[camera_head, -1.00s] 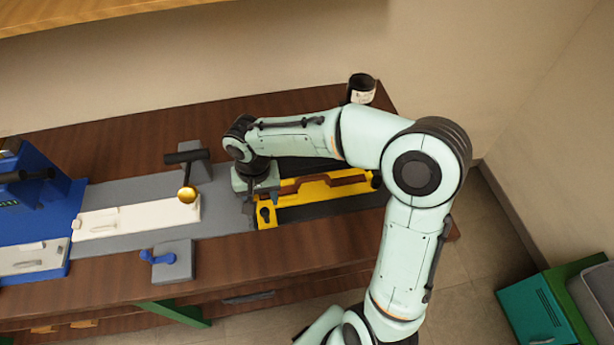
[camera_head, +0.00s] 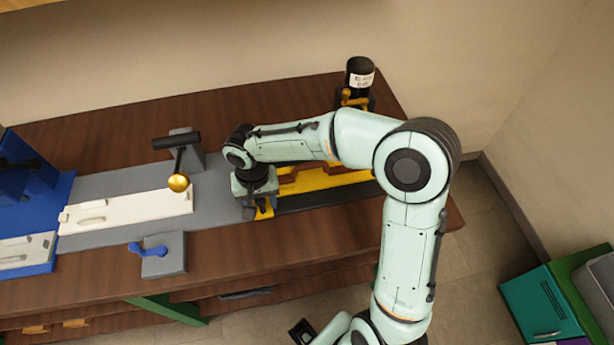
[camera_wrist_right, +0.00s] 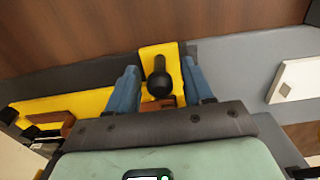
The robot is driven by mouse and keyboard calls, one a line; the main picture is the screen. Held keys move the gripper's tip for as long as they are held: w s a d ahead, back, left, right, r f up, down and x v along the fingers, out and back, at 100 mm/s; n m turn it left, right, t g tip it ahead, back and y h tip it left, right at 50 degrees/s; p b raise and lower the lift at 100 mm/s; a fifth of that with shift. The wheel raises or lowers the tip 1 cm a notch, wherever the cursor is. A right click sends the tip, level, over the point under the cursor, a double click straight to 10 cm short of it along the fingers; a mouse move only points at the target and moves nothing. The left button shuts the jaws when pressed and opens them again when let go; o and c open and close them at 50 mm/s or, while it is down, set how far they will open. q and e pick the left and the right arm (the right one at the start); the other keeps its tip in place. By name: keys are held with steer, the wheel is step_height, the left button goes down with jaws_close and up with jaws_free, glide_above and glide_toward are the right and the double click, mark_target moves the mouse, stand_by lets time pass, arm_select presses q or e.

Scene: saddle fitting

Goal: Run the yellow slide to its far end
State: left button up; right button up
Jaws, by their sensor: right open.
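The yellow slide (camera_head: 325,180) lies in a black track (camera_head: 320,200) at the right end of the grey plate. Its left end is mostly hidden under my right gripper (camera_head: 257,210). In the right wrist view, the yellow slide (camera_wrist_right: 92,103) carries an upright black knob (camera_wrist_right: 160,78) on its end piece. My right gripper (camera_wrist_right: 162,88) is open, with one blue finger on each side of the knob and gaps between. My left gripper is not in view.
A white block (camera_head: 125,212) lies on the grey plate (camera_head: 215,205), beside a black-handled lever with a gold ball (camera_head: 178,182). A blue-handled clamp (camera_head: 160,254) sits in front. A dark bottle (camera_head: 360,80) stands behind the slide. Blue fixtures (camera_head: 35,185) are at the left.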

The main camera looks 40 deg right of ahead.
steer(key=c, duration=0.8)
steer(key=shift+s+d, duration=0.5)
steer(key=shift+d, duration=0.25)
steer(key=shift+s+d, duration=0.35)
steer(key=shift+d, duration=0.2)
steer(key=shift+s+d+b, duration=0.2)
steer(key=shift+s+d, duration=0.35)
steer(key=shift+d, duration=0.35)
steer(key=shift+s+d+b, duration=0.15)
steer(key=shift+s+d, duration=0.35)
steer(key=shift+d, duration=0.35)
steer(key=shift+o, duration=0.2)
steer(key=shift+s+d+r, duration=0.1)
steer(key=shift+s+d, duration=0.45)
steer(key=shift+d, duration=0.4)
steer(key=shift+s+d+f, duration=0.1)
steer(key=shift+s+d, duration=0.4)
steer(key=shift+d, duration=0.45)
steer(key=shift+s+d+r, duration=0.1)
steer(key=shift+s+d, duration=0.45)
steer(key=shift+d, duration=0.4)
steer(key=shift+o, duration=0.3)
steer(key=shift+d, duration=0.1)
